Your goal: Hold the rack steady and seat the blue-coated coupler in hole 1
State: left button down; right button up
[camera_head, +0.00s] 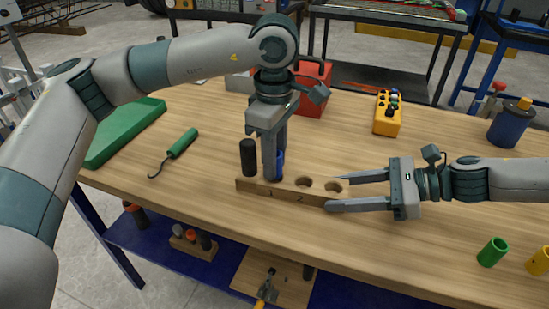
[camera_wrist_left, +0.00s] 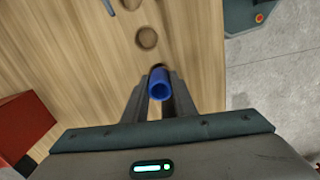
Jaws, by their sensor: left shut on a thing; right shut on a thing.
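The wooden rack (camera_head: 256,187) lies on the table, with the numbers 1 and 2 visible on its front. Two empty holes show right of my left gripper. My left gripper (camera_head: 272,172) points down over the rack above number 1, shut on the blue-coated coupler (camera_head: 280,162). In the left wrist view the coupler (camera_wrist_left: 160,84) shows as a blue tube between the fingers. The fingers hide hole 1, so I cannot tell how deep the coupler sits. My right gripper (camera_head: 336,194) is shut on the rack's right end, one finger on each side.
A black cylinder (camera_head: 249,157) stands upright at the rack's left end.

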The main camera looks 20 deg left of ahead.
pick_arm(q)
jog(key=shift+f, duration=0.6)
jog(key=c, duration=1.5)
grip_release()
jog(key=shift+o, duration=0.2)
notch_tip(320, 180, up, 13)
jog(key=shift+r, duration=0.1)
pick_arm(e)
jog(key=o, duration=1.4)
